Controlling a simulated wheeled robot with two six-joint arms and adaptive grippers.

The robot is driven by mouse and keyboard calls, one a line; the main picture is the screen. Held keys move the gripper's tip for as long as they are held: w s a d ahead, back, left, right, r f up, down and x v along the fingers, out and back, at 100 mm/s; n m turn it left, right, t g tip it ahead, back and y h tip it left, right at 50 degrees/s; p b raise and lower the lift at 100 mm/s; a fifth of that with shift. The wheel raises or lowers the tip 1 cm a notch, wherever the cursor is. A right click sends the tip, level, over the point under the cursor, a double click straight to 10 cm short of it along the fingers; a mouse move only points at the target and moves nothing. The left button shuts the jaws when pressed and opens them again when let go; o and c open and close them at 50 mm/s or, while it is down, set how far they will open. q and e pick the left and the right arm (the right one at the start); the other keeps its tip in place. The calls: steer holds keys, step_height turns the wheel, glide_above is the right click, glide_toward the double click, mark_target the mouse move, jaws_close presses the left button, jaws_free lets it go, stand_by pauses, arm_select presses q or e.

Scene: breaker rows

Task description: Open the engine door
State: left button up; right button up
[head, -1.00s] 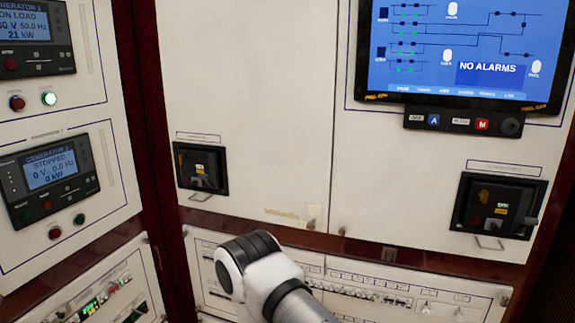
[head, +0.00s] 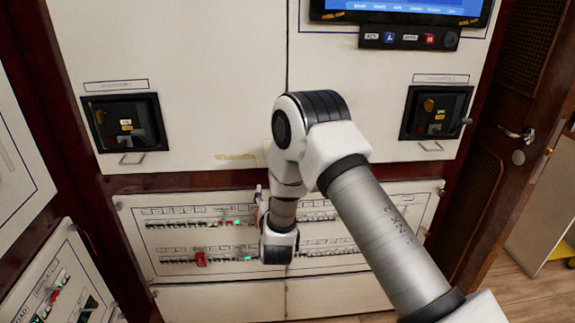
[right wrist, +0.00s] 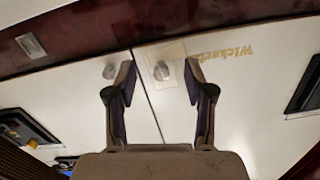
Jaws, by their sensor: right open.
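A dark wooden door (head: 489,170) with louvred panels stands at the right of the head view. It has a silver lever handle (head: 517,134) with a round lock below. I cannot tell whether it is shut or ajar. My right arm crosses the middle of the head view, well left of the door, its wrist hanging before the lower breaker panel. In the head view its fingers cannot be made out. In the right wrist view my right gripper (right wrist: 159,70) is open and empty, its fingers apart in front of white cabinet doors. My left gripper is not in view.
A white switchboard (head: 190,60) with two black breakers (head: 126,122) (head: 436,112) and rows of small breakers (head: 205,238) fills the middle. A screen (head: 410,8) is above. Wooden floor (head: 510,280) shows at the lower right, with a beige panel (head: 540,215) beyond the door.

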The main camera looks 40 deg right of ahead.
steer(key=shift+m+h, duration=0.4)
steer(key=w+d+r, duration=0.1)
steer(key=w, duration=0.1)
steer(key=w+d+r+p, duration=0.1)
steer(key=w+d, duration=0.1)
steer(key=w+d+r, duration=0.2)
steer(key=w, duration=0.1)
steer(key=shift+r, duration=0.1)
steer(key=shift+w+d, duration=0.1)
steer(key=shift+d, duration=0.1)
jaws_close()
